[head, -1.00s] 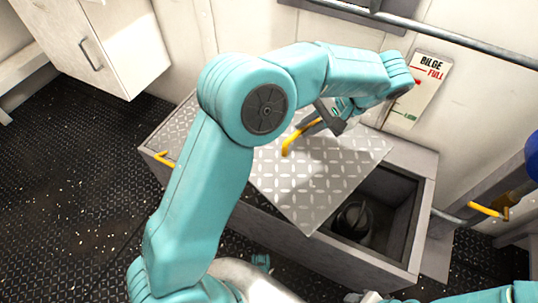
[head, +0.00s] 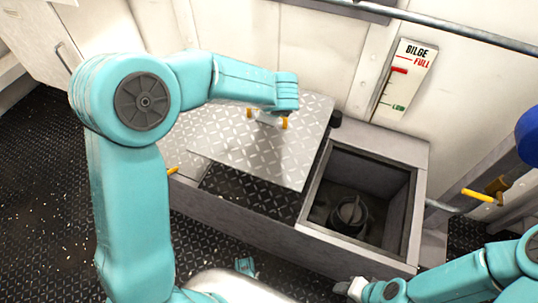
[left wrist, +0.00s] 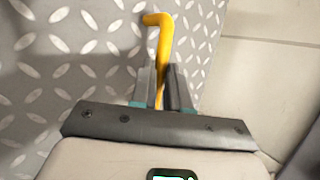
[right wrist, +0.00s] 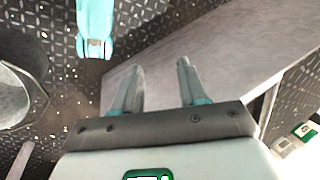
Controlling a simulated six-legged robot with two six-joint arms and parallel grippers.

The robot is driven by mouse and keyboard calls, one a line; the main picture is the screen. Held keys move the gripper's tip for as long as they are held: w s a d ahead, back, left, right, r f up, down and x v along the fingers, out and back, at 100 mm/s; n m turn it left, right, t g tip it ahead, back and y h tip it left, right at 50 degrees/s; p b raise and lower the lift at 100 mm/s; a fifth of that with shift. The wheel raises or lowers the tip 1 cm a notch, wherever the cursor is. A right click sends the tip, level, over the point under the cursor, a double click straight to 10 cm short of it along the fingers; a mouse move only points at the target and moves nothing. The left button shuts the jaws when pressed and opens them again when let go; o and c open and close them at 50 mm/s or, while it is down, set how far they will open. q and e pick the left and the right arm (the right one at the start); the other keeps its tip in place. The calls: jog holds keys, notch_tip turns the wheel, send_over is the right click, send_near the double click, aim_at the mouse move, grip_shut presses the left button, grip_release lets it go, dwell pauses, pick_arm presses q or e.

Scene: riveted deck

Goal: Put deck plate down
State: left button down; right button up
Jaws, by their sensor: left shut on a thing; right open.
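The deck plate (head: 285,155) is a grey diamond-patterned sheet over the left part of the box (head: 285,232) in the head view. Its far side is partly hidden by my left arm. My left gripper is shut on the plate's yellow handle (left wrist: 158,40); its fingers (left wrist: 163,88) show in the left wrist view, while in the head view my arm mostly covers them. I cannot tell whether the plate touches the box. My right gripper (head: 350,288) is open and empty near the box's front; its fingers (right wrist: 160,82) show apart in the right wrist view.
The square opening (head: 365,180) at the box's right is uncovered, with a dark round fitting (head: 348,215) inside. A bilge gauge (head: 404,80) is on the wall behind. A yellow-handled lever (head: 478,196) stands at right. A white cabinet (head: 55,35) is at upper left.

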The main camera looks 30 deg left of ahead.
pick_arm(q)
notch_tip(320, 180, down, 20)
jog(key=b, duration=0.8)
jog(key=shift+r, duration=0.3)
pick_arm(e)
notch_tip(320, 180, down, 8)
jog(key=w+d, duration=0.1)
jog(key=shift+w+d+m+t, duration=0.15)
jog(key=shift+m+t, duration=0.15)
pick_arm(q)
jog(key=c, duration=1.1)
grip_release()
pick_arm(e)
jog(key=shift+f, duration=0.1)
pick_arm(q)
jog(key=shift+s+r, duration=0.1)
jog(key=shift+r, duration=0.05)
jog(key=p+v, duration=0.3)
jog(key=v, duration=0.8)
jog(key=shift+s+d+r, duration=0.2)
pick_arm(e)
jog(key=r, duration=0.3)
jog(key=shift+s+a+r, duration=0.25)
jog(key=shift+s+a, duration=0.1)
